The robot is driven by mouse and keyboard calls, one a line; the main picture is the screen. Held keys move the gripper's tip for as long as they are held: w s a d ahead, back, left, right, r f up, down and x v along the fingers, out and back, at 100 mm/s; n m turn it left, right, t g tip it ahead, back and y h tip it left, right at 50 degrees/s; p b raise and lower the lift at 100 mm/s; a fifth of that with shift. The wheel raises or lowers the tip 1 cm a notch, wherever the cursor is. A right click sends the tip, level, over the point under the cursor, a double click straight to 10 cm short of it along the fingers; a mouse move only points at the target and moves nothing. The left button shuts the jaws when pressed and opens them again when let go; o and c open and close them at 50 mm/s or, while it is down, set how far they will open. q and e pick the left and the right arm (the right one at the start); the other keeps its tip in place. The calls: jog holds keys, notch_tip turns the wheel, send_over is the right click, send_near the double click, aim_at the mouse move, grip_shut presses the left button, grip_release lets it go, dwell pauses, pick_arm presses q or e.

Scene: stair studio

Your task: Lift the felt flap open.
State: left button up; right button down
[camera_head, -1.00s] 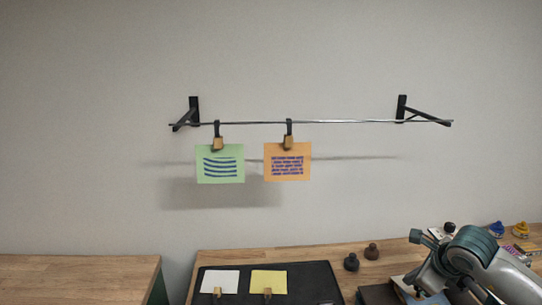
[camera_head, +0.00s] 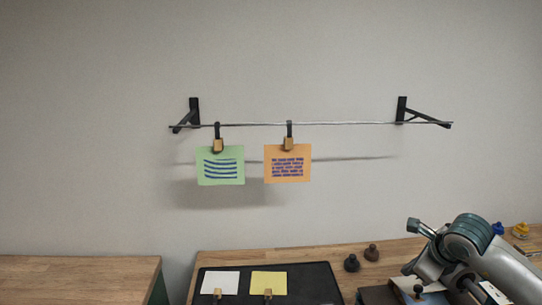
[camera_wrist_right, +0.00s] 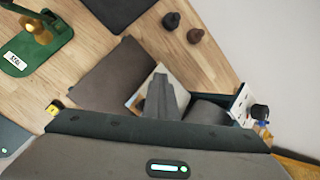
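A flat dark grey panel (camera_wrist_right: 115,78), which looks like felt, lies on the wooden bench in the right wrist view. In the head view a dark flat piece (camera_head: 378,295) shows beside my right arm at the bottom edge. I cannot tell which dark piece is the flap. My right gripper (camera_wrist_right: 160,78) points down in front of these pieces, over a pale-edged item (camera_wrist_right: 142,98). Its fingers look together, with no gap visible; nothing is clearly seen between them. Another dark grey piece (camera_wrist_right: 207,112) lies right of the fingers. My left gripper is out of view.
Two dark knobs (camera_head: 352,263) (camera_head: 371,252) stand on the bench (camera_head: 310,257). A black tray (camera_head: 325,272) holds white and yellow cards with clips. Green and orange cards hang from a wall rod (camera_head: 340,122). Blue and yellow items (camera_head: 521,231) stand at the right.

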jog(key=shift+w+r, duration=0.5)
jog(key=shift+r, duration=0.15)
jog(key=c, duration=1.1)
grip_release()
jog(key=shift+r, duration=0.15)
jog(key=p+v, duration=0.1)
jog(key=v, duration=0.1)
jog(key=p+v, duration=0.1)
jog(key=v, duration=0.1)
jog(key=w+v, duration=0.1)
jog(key=v, duration=0.2)
jog(key=shift+r+p, duration=0.4)
jog(key=shift+r, duration=0.1)
